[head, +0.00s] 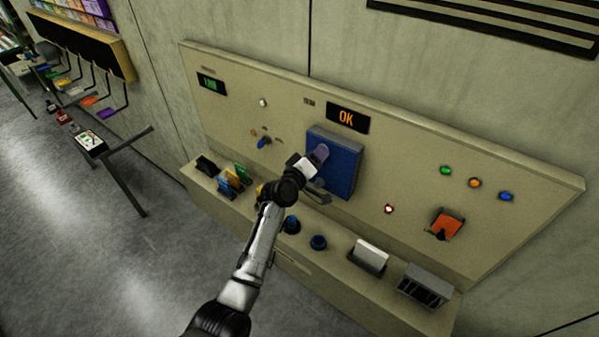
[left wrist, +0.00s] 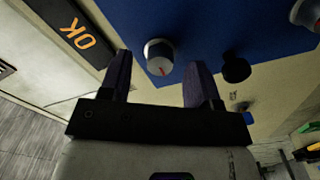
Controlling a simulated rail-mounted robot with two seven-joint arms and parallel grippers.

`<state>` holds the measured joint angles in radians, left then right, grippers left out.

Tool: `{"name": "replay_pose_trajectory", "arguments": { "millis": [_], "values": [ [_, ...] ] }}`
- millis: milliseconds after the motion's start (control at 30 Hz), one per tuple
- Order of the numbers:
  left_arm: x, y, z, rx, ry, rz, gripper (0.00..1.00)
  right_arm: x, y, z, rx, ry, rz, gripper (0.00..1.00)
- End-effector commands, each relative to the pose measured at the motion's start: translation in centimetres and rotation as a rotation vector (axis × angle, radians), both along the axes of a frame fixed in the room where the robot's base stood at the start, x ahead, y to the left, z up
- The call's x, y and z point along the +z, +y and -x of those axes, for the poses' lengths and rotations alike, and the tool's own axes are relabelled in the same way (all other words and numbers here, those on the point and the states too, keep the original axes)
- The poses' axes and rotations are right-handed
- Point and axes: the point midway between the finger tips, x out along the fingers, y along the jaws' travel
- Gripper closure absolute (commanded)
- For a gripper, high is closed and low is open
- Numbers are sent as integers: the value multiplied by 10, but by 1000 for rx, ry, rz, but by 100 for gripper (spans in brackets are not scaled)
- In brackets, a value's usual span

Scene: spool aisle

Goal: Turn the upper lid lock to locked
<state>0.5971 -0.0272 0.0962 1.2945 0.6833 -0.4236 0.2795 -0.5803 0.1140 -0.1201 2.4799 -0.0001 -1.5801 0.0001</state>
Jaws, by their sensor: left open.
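The blue lid (head: 345,166) is on the beige wall panel, under the orange OK display (head: 347,117). In the left wrist view the blue lid (left wrist: 215,22) fills the top. A round silver lock knob with a red mark (left wrist: 160,56) sits on it, on the side nearer the OK display (left wrist: 80,35), so it appears to be the upper lock. A second silver knob (left wrist: 306,12) is cut by the top right edge. My left gripper (head: 318,155) is at the lid. Its open fingers (left wrist: 160,78) stand either side of the upper knob; contact cannot be told. My right gripper is out of view.
A dark round knob (left wrist: 236,68) is close to one finger. A grey handle (head: 318,192) is by the lid's lower edge. An orange switch plate (head: 447,224) is at right.

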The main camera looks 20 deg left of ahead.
Motion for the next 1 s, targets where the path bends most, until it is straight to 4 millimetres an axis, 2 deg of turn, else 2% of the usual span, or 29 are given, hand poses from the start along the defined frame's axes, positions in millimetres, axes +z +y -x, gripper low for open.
{"name": "replay_pose_trajectory", "arguments": {
  "millis": [600,800,1000],
  "values": [
    [-2,20,100,1,0,0,43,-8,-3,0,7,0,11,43],
    [-1,24,118,1,2,0,43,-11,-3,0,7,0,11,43],
    [0,25,125,2,1,1,43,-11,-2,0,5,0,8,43]
  ]
}}
